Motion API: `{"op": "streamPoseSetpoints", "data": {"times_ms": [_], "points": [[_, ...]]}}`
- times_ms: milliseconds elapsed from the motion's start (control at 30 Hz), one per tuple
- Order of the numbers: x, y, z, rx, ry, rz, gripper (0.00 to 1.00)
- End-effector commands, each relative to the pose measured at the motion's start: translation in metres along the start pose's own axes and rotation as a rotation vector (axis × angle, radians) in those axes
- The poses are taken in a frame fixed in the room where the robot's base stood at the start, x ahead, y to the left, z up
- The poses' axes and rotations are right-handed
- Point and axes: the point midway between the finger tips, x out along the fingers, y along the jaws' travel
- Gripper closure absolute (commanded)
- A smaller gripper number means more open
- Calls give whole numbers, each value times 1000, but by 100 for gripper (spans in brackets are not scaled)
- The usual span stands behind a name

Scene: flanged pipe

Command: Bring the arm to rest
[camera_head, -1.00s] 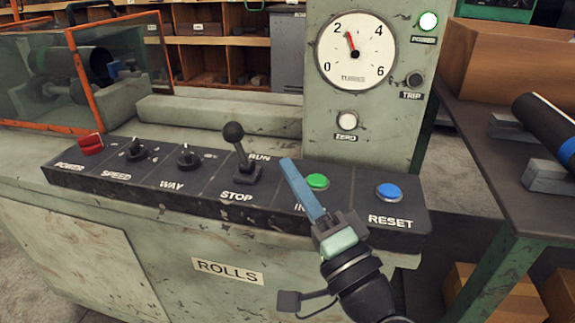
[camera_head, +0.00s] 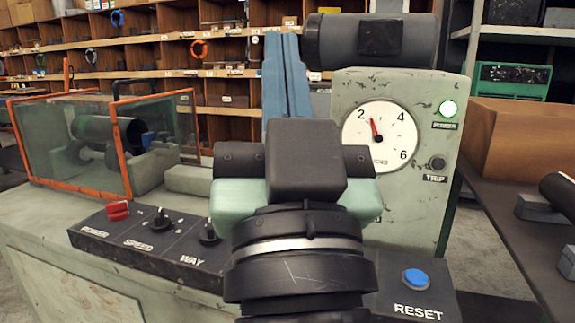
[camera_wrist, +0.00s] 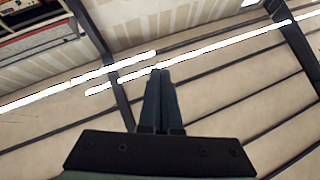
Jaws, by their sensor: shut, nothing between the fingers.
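My gripper (camera_head: 282,45) is raised in front of the machine in the head view, its two blue fingers pointing up and held together with nothing between them. In the wrist view the closed fingers (camera_wrist: 158,75) point toward the ceiling and its light strips. My wrist and arm fill the lower middle of the head view. They hide the lever, the green button and part of the console (camera_head: 140,243).
The blue RESET button (camera_head: 416,279) is right of my arm. A glass guard with orange frame (camera_head: 128,145) is at left. A dark table (camera_head: 515,240) stands at right.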

Motion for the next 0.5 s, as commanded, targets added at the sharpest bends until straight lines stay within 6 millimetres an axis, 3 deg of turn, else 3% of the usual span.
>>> {"op": "streamPoseSetpoints", "data": {"times_ms": [33,100,133,500], "points": [[-3,-4,-28,-68,67,23,100],[-6,-6,-62,-152,139,61,100],[8,-6,-70,-143,123,59,100],[79,-11,-150,-137,114,57,100]]}}
